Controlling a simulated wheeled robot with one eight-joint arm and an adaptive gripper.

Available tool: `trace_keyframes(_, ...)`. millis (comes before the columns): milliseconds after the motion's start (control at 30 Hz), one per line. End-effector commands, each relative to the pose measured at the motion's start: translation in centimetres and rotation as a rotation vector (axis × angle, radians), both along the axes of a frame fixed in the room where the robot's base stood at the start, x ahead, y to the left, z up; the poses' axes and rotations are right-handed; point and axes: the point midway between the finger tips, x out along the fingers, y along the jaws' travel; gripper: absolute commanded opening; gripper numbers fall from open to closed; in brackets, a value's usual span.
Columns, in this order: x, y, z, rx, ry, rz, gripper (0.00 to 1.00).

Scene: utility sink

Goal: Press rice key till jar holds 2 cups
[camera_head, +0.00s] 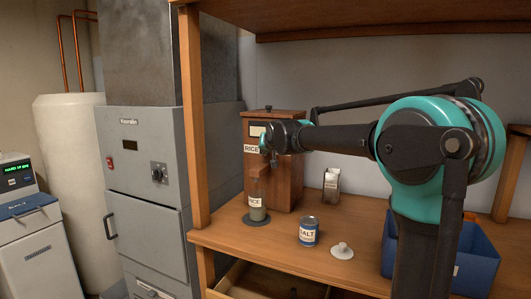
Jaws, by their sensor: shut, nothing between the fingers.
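The wooden rice dispenser (288,183) stands at the back of the shelf, with a RICE label on its front. A small jar (257,213) labelled RICE stands upright on a dark round pad (256,221) in front of the dispenser's lower left side. Its fill level is too small to read. My gripper (270,158) is shut and empty, in front of the dispenser's face beside the RICE label. My gripper and wrist cover part of the dispenser's front, and I cannot make out the key or whether I touch it.
A blue SALT can (309,232) and a white knobbed lid (342,249) stand right of the jar. A small packet holder (331,186) is behind them. A blue bin (480,260) is at right. A wooden post (195,130) and grey cabinet (145,190) stand left.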

Motion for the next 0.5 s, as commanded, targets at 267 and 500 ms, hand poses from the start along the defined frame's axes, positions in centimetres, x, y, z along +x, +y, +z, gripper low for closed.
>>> trace_keyframes(267,-1.2,0.4,0.0,0.000,0.000,0.000,0.00)
trace_keyframes(500,-1.4,0.5,0.0,0.000,0.000,0.000,0.00)
